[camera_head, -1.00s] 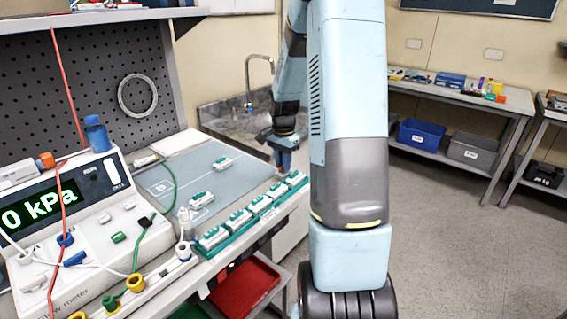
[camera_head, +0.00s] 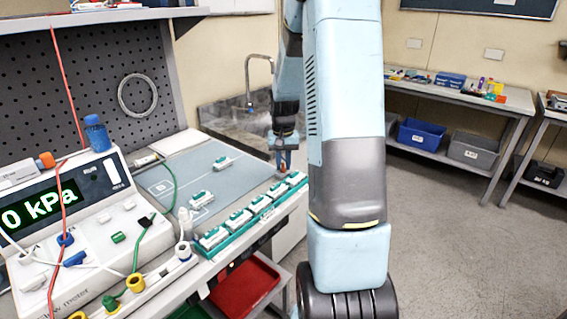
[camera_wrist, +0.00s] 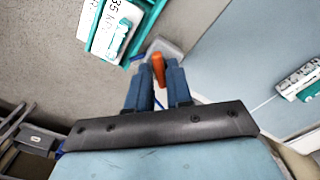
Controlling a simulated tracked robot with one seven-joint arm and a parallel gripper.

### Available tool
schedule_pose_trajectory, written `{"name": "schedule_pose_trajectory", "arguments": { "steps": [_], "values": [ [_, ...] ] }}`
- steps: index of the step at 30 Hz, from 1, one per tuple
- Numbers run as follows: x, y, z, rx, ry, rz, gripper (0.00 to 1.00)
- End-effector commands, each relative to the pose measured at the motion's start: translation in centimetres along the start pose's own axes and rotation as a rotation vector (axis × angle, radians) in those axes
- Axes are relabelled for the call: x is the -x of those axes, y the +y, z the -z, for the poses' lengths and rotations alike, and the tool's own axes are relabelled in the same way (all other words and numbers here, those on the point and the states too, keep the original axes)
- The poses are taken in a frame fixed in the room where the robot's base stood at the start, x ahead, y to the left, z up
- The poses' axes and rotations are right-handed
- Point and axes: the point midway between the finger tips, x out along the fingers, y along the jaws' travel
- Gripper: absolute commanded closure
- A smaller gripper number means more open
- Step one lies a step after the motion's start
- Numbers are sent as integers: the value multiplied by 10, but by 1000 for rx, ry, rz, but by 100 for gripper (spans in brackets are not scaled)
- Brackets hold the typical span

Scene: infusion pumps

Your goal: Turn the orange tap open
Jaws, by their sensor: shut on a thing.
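The orange tap (camera_wrist: 158,66) is a small orange lever between my fingertips in the wrist view. My gripper (camera_wrist: 159,80) has its two blue fingers shut on it. A pale grey block lies just beyond the lever, and the tap's lower part is hidden by the fingers. In the head view, my gripper (camera_head: 285,162) points down at the far right edge of the bench, with a speck of orange at its tips.
A teal rack (camera_head: 236,244) with several white-and-teal units lies along the bench's front edge, close to my gripper. Two more units lie on the blue-grey mat (camera_head: 188,171). A pressure meter (camera_head: 75,225) with cables stands at the left. A sink tap (camera_head: 257,62) stands behind.

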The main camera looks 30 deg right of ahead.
Motion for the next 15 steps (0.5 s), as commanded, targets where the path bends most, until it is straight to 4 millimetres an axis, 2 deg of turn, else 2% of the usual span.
{"name": "schedule_pose_trajectory", "arguments": {
  "steps": [6, 15],
  "values": [
    [2, -2, 2, 93, 7, 1, 100],
    [2, -2, 2, 136, 8, 1, 100]
  ]
}}
